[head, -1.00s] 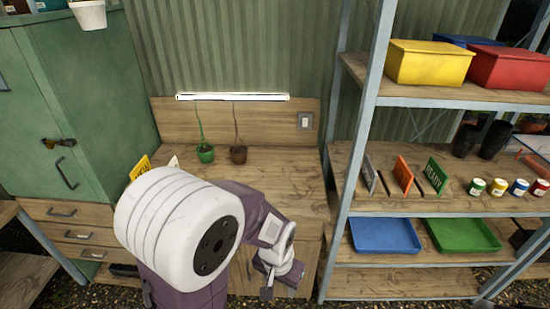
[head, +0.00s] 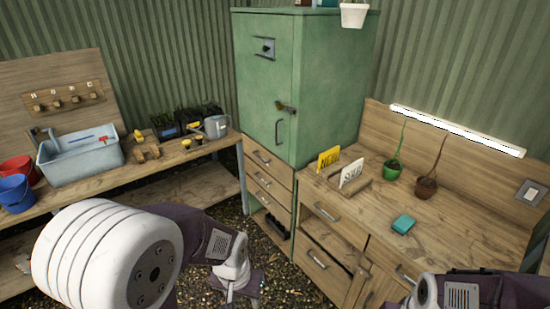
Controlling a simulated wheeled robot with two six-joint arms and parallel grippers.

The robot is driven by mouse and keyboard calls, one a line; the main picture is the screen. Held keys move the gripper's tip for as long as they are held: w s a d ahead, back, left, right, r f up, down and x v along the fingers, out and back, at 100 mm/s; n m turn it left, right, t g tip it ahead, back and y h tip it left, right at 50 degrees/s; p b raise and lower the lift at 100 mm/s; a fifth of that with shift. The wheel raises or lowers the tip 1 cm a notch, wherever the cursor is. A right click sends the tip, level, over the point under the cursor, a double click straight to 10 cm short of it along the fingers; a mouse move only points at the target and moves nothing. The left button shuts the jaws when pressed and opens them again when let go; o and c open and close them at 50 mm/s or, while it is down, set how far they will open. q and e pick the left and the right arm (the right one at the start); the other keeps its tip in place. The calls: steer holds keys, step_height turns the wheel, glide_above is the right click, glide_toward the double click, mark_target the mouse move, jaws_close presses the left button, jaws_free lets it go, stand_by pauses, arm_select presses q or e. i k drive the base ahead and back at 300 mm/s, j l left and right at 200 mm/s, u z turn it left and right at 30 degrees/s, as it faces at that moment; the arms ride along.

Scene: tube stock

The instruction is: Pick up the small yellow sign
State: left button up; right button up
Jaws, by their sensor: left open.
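The small yellow sign (head: 328,160) stands upright on the wooden bench, in a wooden holder beside a white sign (head: 351,172). Dark lettering shows on both signs. The white sign stands just to the right of the yellow one. My left gripper (head: 243,290) is open and empty, low over the gravel floor in front of the drawers. It is well below and to the left of the yellow sign, apart from it. Part of my right arm shows at the lower right, but its fingers are out of the picture.
A green cabinet (head: 320,75) stands behind and left of the signs. A left-hand bench holds a grey basin (head: 80,160), buckets and a watering can (head: 216,127).

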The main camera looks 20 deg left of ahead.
mark_target(325, 159)
steer(key=i+u, duration=0.3)
steer(key=i, duration=0.2)
steer(key=i+l+u, duration=0.1)
steer(key=i+u, duration=0.2)
steer(key=i, duration=0.15)
steer(key=i+l+u, duration=0.3)
steer(key=i, duration=0.15)
steer(key=i+l+u, duration=0.3)
steer(key=i, duration=0.15)
steer(key=j, duration=0.1)
